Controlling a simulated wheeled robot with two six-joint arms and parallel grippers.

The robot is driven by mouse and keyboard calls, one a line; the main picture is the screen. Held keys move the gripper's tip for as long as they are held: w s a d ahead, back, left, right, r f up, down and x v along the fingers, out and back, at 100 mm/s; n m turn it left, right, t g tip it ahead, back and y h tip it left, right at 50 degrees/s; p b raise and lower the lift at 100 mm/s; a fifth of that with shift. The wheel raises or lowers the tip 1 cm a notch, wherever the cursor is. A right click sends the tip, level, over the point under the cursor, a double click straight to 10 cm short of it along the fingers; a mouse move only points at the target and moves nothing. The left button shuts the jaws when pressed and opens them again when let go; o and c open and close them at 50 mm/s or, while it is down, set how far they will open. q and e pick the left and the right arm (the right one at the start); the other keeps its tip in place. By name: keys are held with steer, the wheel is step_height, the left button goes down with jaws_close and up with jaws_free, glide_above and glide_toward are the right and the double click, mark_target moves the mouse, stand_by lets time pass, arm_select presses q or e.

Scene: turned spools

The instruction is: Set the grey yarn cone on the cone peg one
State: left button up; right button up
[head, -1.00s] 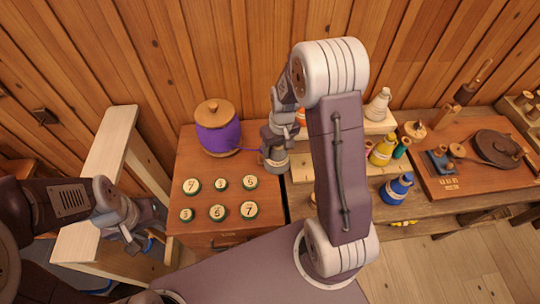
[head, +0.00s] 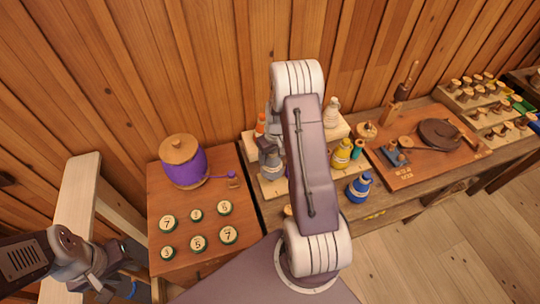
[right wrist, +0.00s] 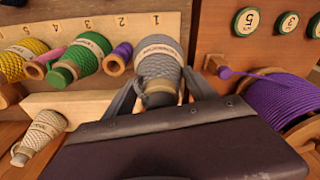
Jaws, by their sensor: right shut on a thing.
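The grey yarn cone (right wrist: 158,68) is between the two fingers of my right gripper (right wrist: 160,102) in the right wrist view, and the gripper is shut on it. Its wide end is toward the numbered board (right wrist: 180,24), right beside the mark 1. Cone peg one is hidden behind the cone, and I cannot tell whether the cone is around it. In the head view my right gripper (head: 270,162) is at the left end of the cone rack (head: 272,188), partly covered by my arm. My left gripper (head: 122,280) looks open and empty at the lower left.
A white cone (head: 331,112) and blue cone (head: 360,187) are right of my arm. A purple drum (head: 184,165) and numbered discs (head: 198,243) are at left.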

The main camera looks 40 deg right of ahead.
mark_target(274, 153)
steer(key=shift+f+b, duration=1.6)
steer(key=shift+f, duration=0.75)
steer(key=shift+f, duration=0.1)
steer(key=shift+f+b, duration=0.75)
steer(key=shift+f, duration=0.15)
steer(key=shift+f+b, duration=0.4)
steer(key=shift+f, duration=0.15)
steer(key=o, duration=1.6)
steer(key=shift+s, duration=0.1)
steer(key=r+p, duration=0.3)
steer(key=s+r+p, duration=0.1)
steer(key=r+p, duration=0.1)
steer(key=r, duration=0.2)
steer(key=r+p, duration=0.3)
steer(key=r, duration=0.1)
steer(key=shift+s+p, duration=0.15)
steer(key=shift+p, duration=0.2)
steer(key=shift+a, duration=0.1)
